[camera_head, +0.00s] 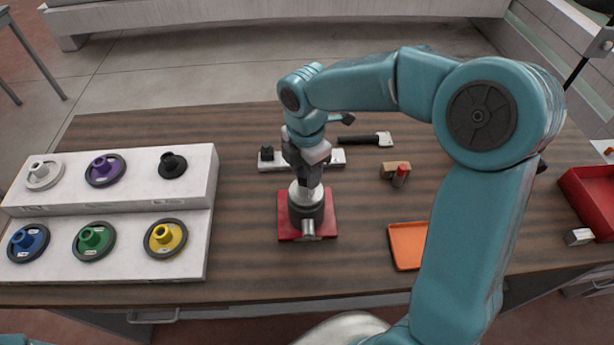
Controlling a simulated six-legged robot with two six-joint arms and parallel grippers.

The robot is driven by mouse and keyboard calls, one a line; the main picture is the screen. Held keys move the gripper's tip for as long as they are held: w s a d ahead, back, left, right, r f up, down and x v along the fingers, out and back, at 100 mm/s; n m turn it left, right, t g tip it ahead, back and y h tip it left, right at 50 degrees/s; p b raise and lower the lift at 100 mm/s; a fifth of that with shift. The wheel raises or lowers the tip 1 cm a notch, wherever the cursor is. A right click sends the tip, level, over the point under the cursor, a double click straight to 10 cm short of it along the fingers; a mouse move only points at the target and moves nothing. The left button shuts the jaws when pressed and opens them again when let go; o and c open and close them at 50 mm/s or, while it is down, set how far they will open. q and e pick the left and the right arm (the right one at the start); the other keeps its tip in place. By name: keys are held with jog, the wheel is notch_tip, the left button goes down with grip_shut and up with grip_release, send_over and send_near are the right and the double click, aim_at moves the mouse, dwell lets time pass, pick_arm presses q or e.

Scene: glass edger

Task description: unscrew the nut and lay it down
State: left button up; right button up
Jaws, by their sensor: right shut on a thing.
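My right gripper (308,182) points straight down over a dark round fixture (307,212) on a red base plate (284,226). It is shut at the top of the fixture. The nut is mostly hidden by the fingers, and I cannot make out its shape or whether it is still on its thread. A silver cylinder sticks out of the fixture's front. An orange tray (403,258) lies to the right, partly behind my right arm; its visible part is empty. My left gripper is not in view.
A white stepped rack (108,208) with several coloured, knob-topped discs stands at left. Behind the fixture are a white bar (276,165) and a black-handled tool (368,139). A wooden block (388,170), a red-topped piece (401,175) and a red bin (585,205) are at right. Bare wood lies between fixture and tray.

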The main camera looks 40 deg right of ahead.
jog(key=n, duration=0.3)
jog(key=shift+n, duration=0.4)
jog(key=n, duration=0.6)
jog(key=shift+r, duration=0.1)
jog(key=shift+r, duration=0.6)
jog(key=shift+r, duration=1.75)
jog(key=shift+r, duration=2)
